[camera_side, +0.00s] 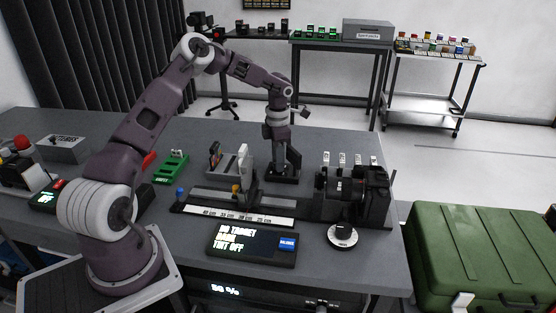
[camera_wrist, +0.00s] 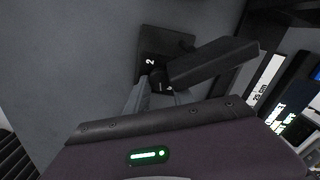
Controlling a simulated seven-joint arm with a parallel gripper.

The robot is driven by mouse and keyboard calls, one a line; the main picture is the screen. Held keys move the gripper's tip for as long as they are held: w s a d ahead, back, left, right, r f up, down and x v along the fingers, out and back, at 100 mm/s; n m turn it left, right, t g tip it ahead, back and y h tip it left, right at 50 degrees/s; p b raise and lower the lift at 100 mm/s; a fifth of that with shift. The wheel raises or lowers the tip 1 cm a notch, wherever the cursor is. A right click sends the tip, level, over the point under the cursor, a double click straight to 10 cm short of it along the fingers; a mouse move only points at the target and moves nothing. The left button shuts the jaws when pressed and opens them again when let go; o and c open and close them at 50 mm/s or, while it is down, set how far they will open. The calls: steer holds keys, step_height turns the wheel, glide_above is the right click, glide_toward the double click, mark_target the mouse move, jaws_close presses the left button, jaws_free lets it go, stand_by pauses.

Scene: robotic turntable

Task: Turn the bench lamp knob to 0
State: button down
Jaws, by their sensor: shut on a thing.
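A small black base (camera_side: 284,180) stands on the bench under my gripper (camera_side: 281,168) in the side view. In the wrist view the same base (camera_wrist: 165,42) is a dark square with a white "2" printed on it. My gripper (camera_wrist: 156,86) points down at it, its grey fingers closed around a small dark knob (camera_wrist: 157,76). The wrist and a long dark bar (camera_wrist: 213,62) cover part of the base, so other marks on the knob are unclear. In the side view the fingertips and knob are too small to tell apart.
Right of my gripper stands a black camera-like device (camera_side: 375,195) with a round dial (camera_side: 342,235) before it. A white-scaled rail (camera_side: 240,214) and a display panel (camera_side: 252,243) lie in front. A grey-white fixture (camera_side: 236,170) stands close left. The bench behind is clear.

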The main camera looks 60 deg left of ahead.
steer(key=c, duration=1.1)
jaws_free()
step_height(320, 180, up, 7)
steer(key=shift+r, duration=0.1)
